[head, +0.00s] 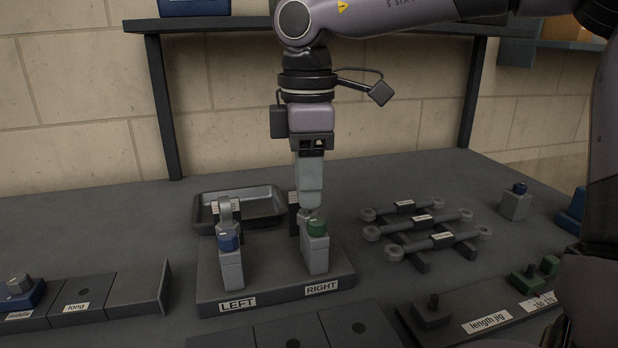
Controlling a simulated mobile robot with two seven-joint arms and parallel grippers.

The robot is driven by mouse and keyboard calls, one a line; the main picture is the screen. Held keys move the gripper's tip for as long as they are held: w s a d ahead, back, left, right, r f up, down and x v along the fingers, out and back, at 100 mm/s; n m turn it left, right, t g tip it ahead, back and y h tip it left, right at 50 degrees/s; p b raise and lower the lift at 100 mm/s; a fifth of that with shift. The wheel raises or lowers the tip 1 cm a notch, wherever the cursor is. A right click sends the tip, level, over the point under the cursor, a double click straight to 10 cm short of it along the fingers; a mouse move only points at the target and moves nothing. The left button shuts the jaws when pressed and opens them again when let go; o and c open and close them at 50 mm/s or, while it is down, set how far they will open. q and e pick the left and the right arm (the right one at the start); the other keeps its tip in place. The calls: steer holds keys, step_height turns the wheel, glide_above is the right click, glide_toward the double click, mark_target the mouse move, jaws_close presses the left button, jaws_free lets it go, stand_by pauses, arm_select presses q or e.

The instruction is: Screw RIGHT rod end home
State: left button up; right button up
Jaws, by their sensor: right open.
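The fixture block (274,294) has a LEFT and a RIGHT label on its front. My left gripper is out of view.
A dark tray (264,216) lies behind the fixture. Several labelled rods rest on a rack (421,264) to the right. The length jig (470,327) is at front right, labelled bins (80,293) at left. A shelf (220,24) spans the back.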

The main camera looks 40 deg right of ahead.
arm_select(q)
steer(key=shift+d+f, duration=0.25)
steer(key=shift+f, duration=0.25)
arm_select(e)
steer(key=shift+f, duration=0.2)
steer(key=r+p, duration=0.2)
steer(key=shift+w+a+r, duration=0.15)
steer(key=shift+w+r, duration=0.05)
steer(key=shift+r, duration=0.1)
steer(key=shift+r+p, duration=0.35)
steer(key=shift+p, duration=0.1)
steer(key=n+p, duration=0.1)
steer(key=n, duration=0.5)
steer(key=n+p, duration=0.1)
steer(key=n, duration=0.7)
steer(key=shift+p, duration=0.4)
steer(key=n, duration=0.4)
steer(key=shift+p, duration=0.35)
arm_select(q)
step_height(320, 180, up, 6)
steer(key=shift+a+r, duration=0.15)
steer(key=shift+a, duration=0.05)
arm_select(e)
steer(key=shift+s, duration=0.2)
